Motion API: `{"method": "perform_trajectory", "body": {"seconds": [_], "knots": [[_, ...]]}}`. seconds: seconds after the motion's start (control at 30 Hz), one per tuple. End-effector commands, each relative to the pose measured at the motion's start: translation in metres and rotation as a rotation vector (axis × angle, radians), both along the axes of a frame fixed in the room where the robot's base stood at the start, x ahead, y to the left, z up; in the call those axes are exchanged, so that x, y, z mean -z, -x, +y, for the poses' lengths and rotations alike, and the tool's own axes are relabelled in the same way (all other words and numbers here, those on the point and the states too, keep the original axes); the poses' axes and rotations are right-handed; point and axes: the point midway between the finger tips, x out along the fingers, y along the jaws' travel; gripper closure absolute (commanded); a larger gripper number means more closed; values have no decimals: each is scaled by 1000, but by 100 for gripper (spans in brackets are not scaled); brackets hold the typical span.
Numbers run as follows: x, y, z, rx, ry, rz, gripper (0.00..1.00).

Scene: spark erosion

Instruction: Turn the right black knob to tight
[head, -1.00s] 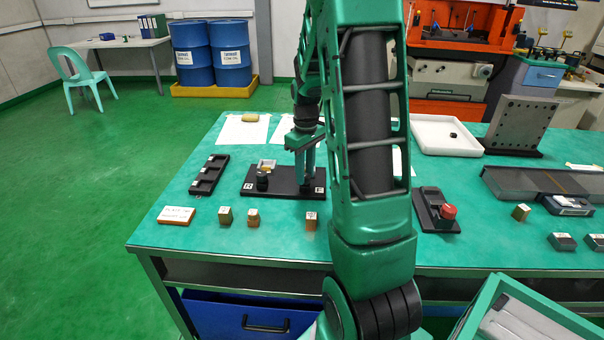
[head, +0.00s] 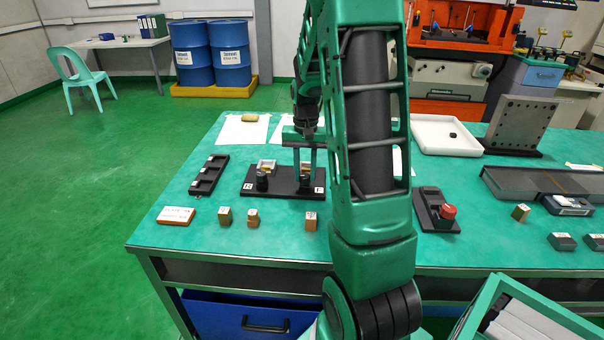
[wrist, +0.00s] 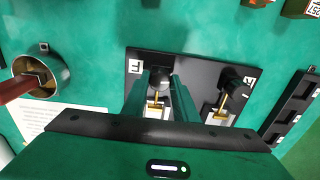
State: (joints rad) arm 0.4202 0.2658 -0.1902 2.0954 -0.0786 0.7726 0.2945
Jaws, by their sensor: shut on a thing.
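The right black knob (head: 305,184) stands on a black base plate (head: 283,191) on the green bench. It also shows in the wrist view (wrist: 159,76), with a brass part beside it. My gripper (head: 305,176) points down over this knob, one finger on each side, shut on it. In the wrist view the two green fingers (wrist: 162,84) reach to the knob's sides and hide part of it. The left black knob (head: 262,182) stands apart on the same plate, free of my gripper.
A black slotted rack (head: 208,175) lies left of the plate.

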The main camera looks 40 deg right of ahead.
Motion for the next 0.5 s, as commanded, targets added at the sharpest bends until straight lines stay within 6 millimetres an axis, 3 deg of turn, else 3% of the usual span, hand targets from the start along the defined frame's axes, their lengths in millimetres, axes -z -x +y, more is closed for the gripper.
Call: {"method": "perform_trajectory", "body": {"seconds": [0.5], "knots": [[0, -1, 2, 353, -2, -1, 96]]}}
